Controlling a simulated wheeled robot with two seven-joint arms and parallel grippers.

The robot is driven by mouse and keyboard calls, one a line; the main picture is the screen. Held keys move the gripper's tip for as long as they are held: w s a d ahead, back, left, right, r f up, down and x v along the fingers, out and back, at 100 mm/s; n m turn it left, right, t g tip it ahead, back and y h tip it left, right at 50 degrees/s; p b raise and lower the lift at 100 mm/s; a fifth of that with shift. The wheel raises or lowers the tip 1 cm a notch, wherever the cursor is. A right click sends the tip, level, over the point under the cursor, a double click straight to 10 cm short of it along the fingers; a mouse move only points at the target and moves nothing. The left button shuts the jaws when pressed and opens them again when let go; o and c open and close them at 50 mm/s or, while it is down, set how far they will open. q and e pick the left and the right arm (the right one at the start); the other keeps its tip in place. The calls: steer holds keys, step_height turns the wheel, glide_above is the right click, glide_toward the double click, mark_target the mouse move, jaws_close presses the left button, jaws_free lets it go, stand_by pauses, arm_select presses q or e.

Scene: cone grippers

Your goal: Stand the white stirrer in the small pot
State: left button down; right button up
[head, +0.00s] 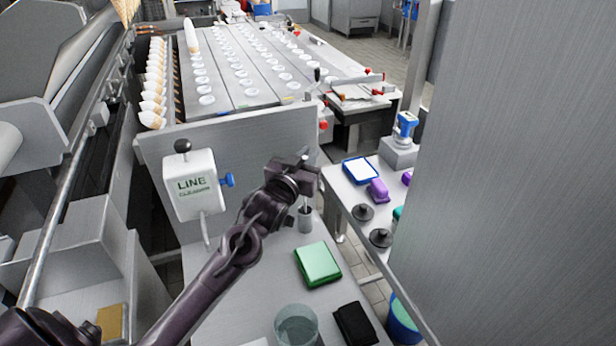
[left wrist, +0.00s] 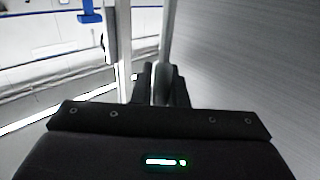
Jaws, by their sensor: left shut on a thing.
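My left gripper (head: 305,172) is above the small grey pot (head: 305,220) on the near worktop. It is shut on the white stirrer, a thin pale upright rod that rises between the dark fingers in the left wrist view (left wrist: 165,40). In the head view a short length of the stirrer (head: 306,202) shows below the gripper, at the pot's mouth. I cannot tell whether its lower end is inside the pot or just above it. My right gripper is not in view.
A green box (head: 318,264), a clear round container (head: 296,325) and a black cloth-like item (head: 355,324) lie nearer on the worktop. A white LINE box (head: 190,185) with a blue knob stands left. A side table (head: 345,190) holds several items, beside a large grey panel (head: 520,180).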

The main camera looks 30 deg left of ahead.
arm_select(q)
steer(key=shift+f, duration=3.05)
steer(key=c, duration=1.4)
jaws_free()
steer(key=shift+c, duration=0.2)
steer(key=s+p, duration=0.5)
steer(key=s, duration=0.7)
steer(key=shift+d+p, duration=0.35)
steer(key=shift+p, duration=0.05)
